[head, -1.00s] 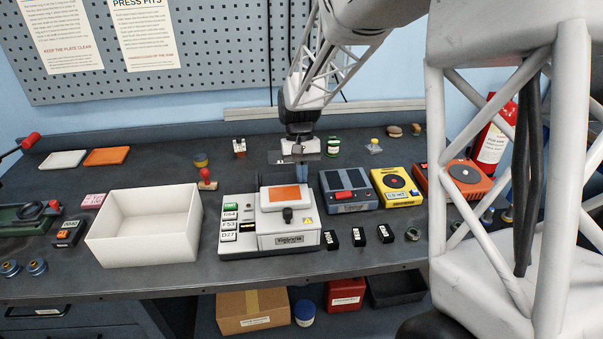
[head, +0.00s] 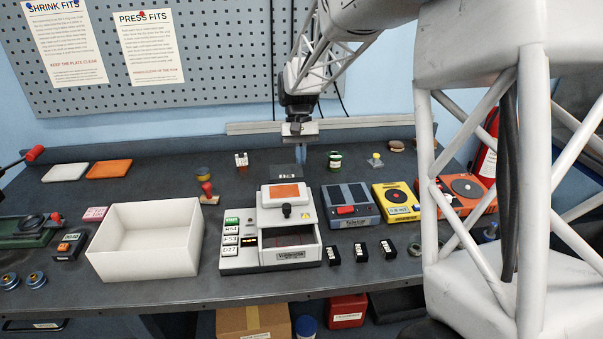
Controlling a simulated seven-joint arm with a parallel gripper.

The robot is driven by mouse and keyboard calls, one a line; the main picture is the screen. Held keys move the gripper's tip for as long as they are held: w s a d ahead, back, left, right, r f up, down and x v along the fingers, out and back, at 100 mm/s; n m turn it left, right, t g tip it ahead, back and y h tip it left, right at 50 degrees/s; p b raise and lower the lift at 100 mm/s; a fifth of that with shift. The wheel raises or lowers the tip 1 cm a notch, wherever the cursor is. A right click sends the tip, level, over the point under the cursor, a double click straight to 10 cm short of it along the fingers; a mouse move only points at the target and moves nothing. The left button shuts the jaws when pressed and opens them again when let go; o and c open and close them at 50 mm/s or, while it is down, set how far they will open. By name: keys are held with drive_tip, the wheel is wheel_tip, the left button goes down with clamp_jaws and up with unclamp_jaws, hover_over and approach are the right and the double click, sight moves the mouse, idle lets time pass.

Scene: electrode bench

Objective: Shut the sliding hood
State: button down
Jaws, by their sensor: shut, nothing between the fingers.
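The sliding hood (head: 268,217) is a white cover with an orange top panel and a black knob (head: 287,211). It sits toward the back of the white bench device (head: 240,267). An uncovered dark chamber (head: 288,237) shows in front of the hood, above the device's front label. My gripper (head: 300,155) is above and behind the hood, pointing down, apart from the knob. It is shut and empty; its fingertips are small and hard to make out against the dark bench.
A white open box (head: 145,262) stands left of the device. A grey unit with a red button (head: 350,206) and a yellow unit (head: 396,203) stand to its right. Several small black blocks (head: 360,251) lie at front right. A red-handled stamp (head: 208,192) stands behind left.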

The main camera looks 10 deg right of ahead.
drive_tip(key=shift+v, duration=1.7)
drive_tip(key=w, duration=0.8)
drive_tip(key=shift+a+f, duration=0.1)
drive_tip(key=shift+f, duration=0.05)
drive_tip(key=s+f, duration=0.7)
drive_tip(key=f, duration=0.2)
drive_tip(key=shift+s, duration=0.3)
drive_tip(key=shift+s, duration=0.15)
